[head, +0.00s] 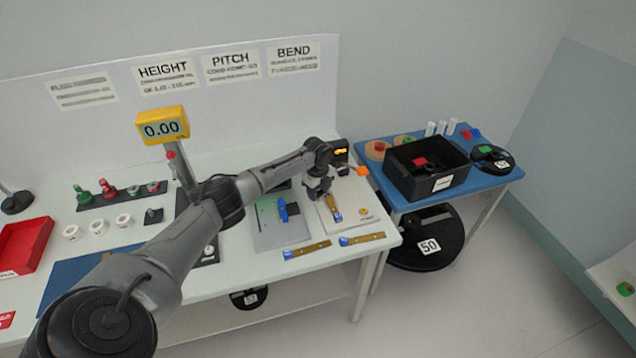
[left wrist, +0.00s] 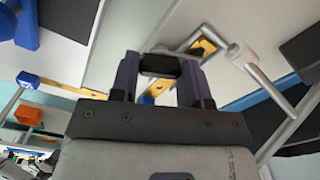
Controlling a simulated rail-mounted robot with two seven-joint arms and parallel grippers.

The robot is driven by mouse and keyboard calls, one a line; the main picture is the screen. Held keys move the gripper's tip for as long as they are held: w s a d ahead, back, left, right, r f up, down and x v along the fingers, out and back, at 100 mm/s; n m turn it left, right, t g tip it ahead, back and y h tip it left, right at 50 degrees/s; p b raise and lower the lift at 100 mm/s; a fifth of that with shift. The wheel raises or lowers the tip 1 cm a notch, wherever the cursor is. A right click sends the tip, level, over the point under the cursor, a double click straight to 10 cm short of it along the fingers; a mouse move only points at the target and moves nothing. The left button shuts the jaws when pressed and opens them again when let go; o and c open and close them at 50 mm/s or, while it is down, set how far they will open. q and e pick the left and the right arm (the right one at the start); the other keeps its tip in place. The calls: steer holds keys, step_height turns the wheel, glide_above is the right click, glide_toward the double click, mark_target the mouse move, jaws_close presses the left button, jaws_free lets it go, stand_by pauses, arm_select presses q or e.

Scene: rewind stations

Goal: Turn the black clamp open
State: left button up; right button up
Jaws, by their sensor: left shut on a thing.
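My left gripper (head: 319,194) is over the fixture at the right end of the white bench, fingers pointing down. In the left wrist view its two fingers (left wrist: 160,68) are closed on the black clamp (left wrist: 160,65), a small dark block between the fingertips. The clamp sits over a brass strip (left wrist: 205,47) on a pale plate. In the head view the gripper hides the clamp, and the plate (head: 368,214) shows beside it with the strip (head: 333,207). How far the clamp is turned cannot be told. My right gripper is not in view.
A grey plate with a blue block (head: 283,209) stands just left. Two blue-ended brass strips (head: 307,249) (head: 362,239) lie at the front edge. A blue table with a black bin (head: 428,180) stands right. A metal rod with a pale knob (left wrist: 240,54) is close to the fingers.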

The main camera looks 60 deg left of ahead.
arm_select(q)
steer(key=n+p, duration=0.2)
steer(key=n, duration=0.1)
steer(key=shift+r+p, duration=0.25)
steer(key=shift+p, duration=0.05)
steer(key=n+p, duration=0.2)
steer(key=n, duration=0.1)
steer(key=shift+n+p, duration=0.3)
steer(key=n+p, duration=0.2)
steer(key=n, duration=0.2)
steer(key=shift+f+n, duration=0.1)
steer(key=shift+n, duration=0.3)
steer(key=shift+n+p, duration=0.4)
steer(key=shift+n, duration=0.4)
steer(key=shift+f, duration=0.1)
steer(key=shift+n, duration=0.3)
steer(key=o, duration=0.9)
